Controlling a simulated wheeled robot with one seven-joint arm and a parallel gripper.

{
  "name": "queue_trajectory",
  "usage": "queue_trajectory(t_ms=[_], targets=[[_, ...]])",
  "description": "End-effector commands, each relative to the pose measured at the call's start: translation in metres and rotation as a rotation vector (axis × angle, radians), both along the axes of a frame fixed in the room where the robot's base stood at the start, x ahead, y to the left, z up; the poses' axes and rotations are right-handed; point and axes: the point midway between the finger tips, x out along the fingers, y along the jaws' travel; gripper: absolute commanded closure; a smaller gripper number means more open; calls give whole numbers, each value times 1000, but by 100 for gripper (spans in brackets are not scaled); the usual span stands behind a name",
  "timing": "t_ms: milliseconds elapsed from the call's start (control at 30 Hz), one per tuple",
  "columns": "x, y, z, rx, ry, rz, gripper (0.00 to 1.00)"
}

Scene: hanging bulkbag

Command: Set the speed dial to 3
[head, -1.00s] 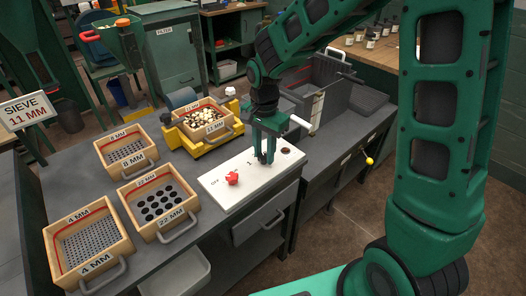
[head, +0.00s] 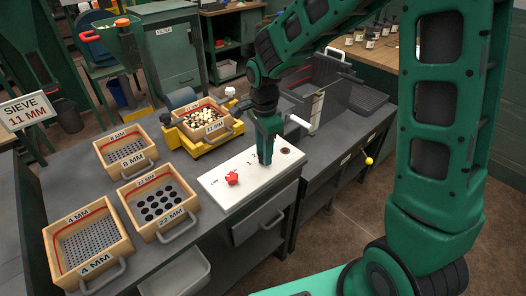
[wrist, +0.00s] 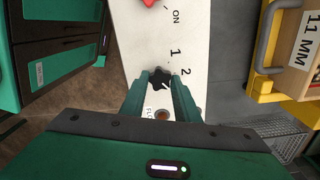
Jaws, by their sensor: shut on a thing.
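The speed dial is a small black lobed knob (wrist: 159,77) on a white panel (head: 217,190). In the wrist view the printed numbers 1 and 2 show beside it; a 3 is not visible. My gripper (wrist: 160,82) is shut on the knob, with one finger on either side. In the head view my gripper (head: 265,160) points straight down at the panel and hides the dial. A short white mark shows at the knob's edge, but I cannot tell which number it points to.
A red knob (head: 232,178) marked OFF and ON sits on the same panel. A yellow sieve shaker (head: 207,138) with a tray labelled 11 MM stands close behind. Several wooden sieves, including the 22 MM one (head: 159,207), lie to the left.

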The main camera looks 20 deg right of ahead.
Motion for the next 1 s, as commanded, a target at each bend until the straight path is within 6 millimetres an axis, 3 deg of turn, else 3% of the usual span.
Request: queue_trajectory(t_ms=[233,267,300,333,700,1000], targets=[[3,3,2,5,-11,4,94],[3,3,2,5,-11,4,65],[3,3,2,5,-10,3,55],[3,3,2,5,-9,3,53],[2,1,6,2,-5,2,53],[3,1,55,3,-10,1,53]])
